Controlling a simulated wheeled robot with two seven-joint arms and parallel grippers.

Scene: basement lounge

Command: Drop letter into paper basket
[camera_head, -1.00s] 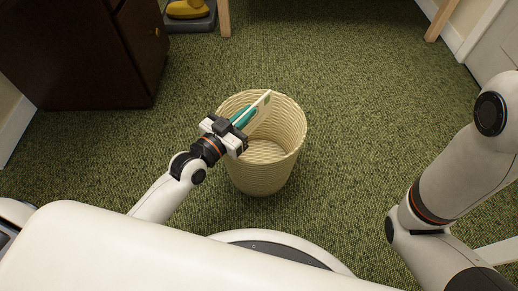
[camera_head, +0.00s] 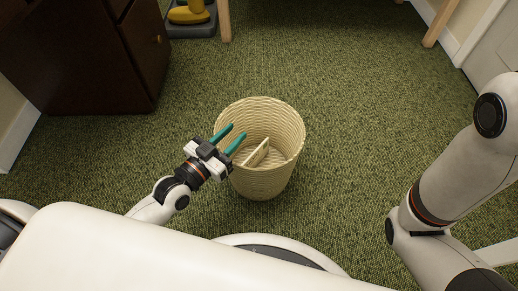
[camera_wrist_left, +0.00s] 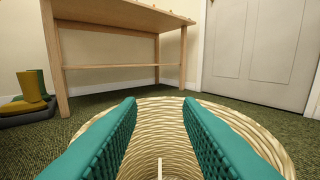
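The cream woven paper basket (camera_head: 283,117) stands upright on the carpet in front of me. The pale letter (camera_head: 257,152) is inside the basket, tilted against its inner side, apart from my gripper. My left gripper (camera_head: 234,137) is open and empty at the basket's left rim, its teal fingers spread over the opening. In the left wrist view the two teal fingers (camera_wrist_left: 158,125) stand wide apart above the basket (camera_wrist_left: 240,122). A thin pale edge, likely the letter (camera_wrist_left: 160,168), shows low between them. My right arm is at the right, with its gripper out of view.
A dark wooden cabinet (camera_head: 85,60) stands at the upper left. A wooden table (camera_wrist_left: 120,12) and yellow boots on a tray (camera_wrist_left: 28,98) are beyond the basket. Green carpet (camera_head: 350,90) is clear around the basket.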

